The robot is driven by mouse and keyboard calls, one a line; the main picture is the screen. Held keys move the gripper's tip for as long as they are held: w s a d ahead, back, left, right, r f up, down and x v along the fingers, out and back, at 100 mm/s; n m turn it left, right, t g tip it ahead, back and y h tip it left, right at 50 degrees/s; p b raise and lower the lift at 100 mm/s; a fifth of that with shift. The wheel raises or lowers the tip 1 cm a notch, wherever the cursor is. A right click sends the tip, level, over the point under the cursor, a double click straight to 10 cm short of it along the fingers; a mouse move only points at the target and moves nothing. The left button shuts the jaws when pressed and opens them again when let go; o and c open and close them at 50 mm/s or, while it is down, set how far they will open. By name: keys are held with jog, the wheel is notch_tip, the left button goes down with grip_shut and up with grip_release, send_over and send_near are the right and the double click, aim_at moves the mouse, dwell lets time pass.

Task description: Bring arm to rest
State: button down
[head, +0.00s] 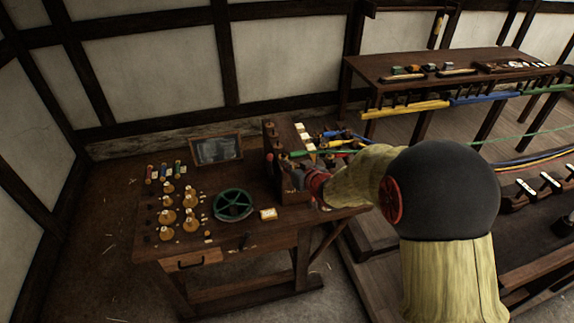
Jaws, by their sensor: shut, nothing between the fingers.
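My arm comes in from the lower right, with a dark round joint and pale yellow sleeves. It reaches left over the right end of a wooden workbench (262,227). My gripper (317,184) is small and partly hidden at the arm's far end, close beside an upright wooden rack (292,187) on the bench. It is shut and holds nothing. The fingertips do not show clearly, and I cannot tell whether they touch the rack.
The bench holds several yellow-brown spools (190,197), a green wheel (233,205), a small pale card (268,214) and a dark slate (217,150). Colored strands run right from the rack. A long table (400,66) stands behind. Floor (95,235) left of the bench is open.

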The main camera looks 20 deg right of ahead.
jog(key=s+d+f+m+g+h, duration=0.1)
jog(key=s+d+f+g+h, duration=0.45)
jog(key=s, duration=0.75)
jog(key=s+a+r+y+b, duration=0.1)
jog(key=s+r, duration=0.3)
jog(key=s, duration=0.4)
jog(key=s+a+r+g+b, duration=0.1)
jog(key=s+a+r+b, duration=0.2)
jog(key=s, duration=0.6)
jog(key=s+a+r+g+y+b, duration=0.1)
jog(key=s+a+r+b, duration=0.1)
jog(key=s+r, duration=0.4)
jog(key=s, duration=0.3)
jog(key=shift+s+a+r+y, duration=0.15)
jog(key=shift+s+a+y, duration=0.1)
jog(key=shift+a+y, duration=0.15)
